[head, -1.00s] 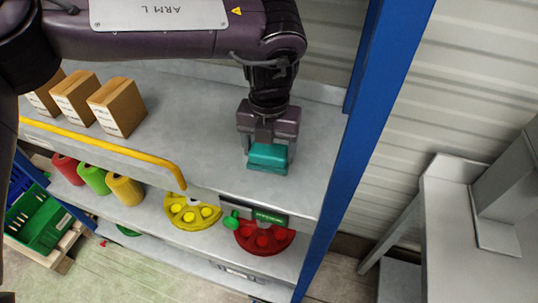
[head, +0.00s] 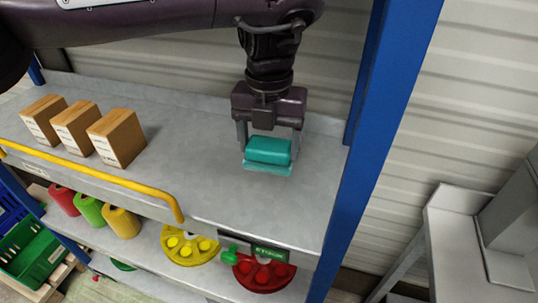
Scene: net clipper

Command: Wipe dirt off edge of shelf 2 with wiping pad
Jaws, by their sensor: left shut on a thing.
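My left gripper (head: 270,138) comes in from the top left in the head view, fingers pointing down. It is shut on a teal wiping pad (head: 268,151), over the right part of the grey upper shelf (head: 215,185). Whether the pad touches the shelf surface I cannot tell. I cannot make out dirt on the edge. My right gripper is not in view.
Several cardboard boxes (head: 116,138) stand at the shelf's left. The lower shelf holds red, green and yellow spools (head: 121,222), a yellow wheel (head: 187,246) and a red wheel (head: 262,274). A blue post (head: 377,130) bounds the right side. The upper shelf's middle is clear.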

